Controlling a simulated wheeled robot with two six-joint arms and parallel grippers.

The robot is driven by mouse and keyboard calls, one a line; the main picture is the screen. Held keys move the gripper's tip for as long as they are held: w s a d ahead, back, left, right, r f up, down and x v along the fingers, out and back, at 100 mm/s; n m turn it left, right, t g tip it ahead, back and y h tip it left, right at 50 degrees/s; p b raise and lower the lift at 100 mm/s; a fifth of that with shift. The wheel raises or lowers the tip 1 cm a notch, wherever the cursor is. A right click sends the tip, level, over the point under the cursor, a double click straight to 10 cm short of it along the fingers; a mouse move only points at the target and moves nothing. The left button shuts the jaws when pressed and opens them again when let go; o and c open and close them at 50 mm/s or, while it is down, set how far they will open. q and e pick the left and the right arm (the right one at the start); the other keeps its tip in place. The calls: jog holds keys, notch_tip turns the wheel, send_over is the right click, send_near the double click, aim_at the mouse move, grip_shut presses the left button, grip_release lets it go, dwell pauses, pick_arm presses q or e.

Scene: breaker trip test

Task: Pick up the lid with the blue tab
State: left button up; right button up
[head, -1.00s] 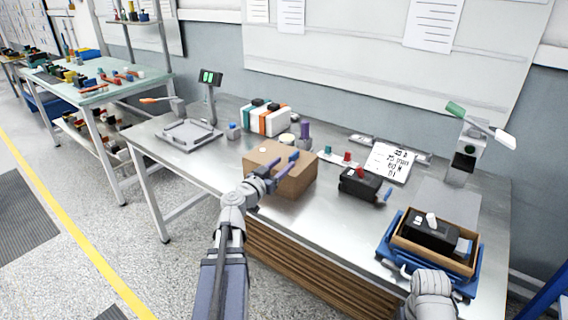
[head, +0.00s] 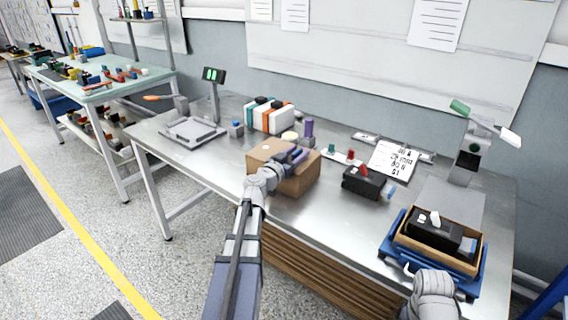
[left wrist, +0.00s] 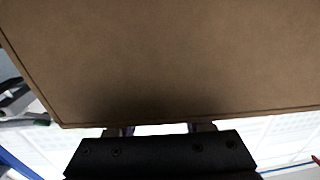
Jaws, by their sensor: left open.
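I cannot clearly make out a lid with a blue tab. A small grey container with a blue top (head: 236,129) stands beside the scale, and a small blue piece (head: 391,191) shows at the right of a black box with a red knob (head: 363,183). My left gripper (head: 291,156) is open over the brown cardboard box (head: 297,183) in the head view. In the left wrist view, the brown surface (left wrist: 180,60) fills most of the picture, very near the open fingers (left wrist: 160,130); the fingertips are hidden. My right gripper is not in view.
A scale (head: 193,132) stands at the left of the metal bench (head: 290,225). White bottles with orange bands (head: 268,117) and a purple cylinder (head: 308,130) stand behind the box. A blue tray (head: 388,243) with an open carton is at the right, near my right arm.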

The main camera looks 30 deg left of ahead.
pick_arm(q)
jog(key=shift+c, duration=0.2)
grip_shut()
dwell(1.1)
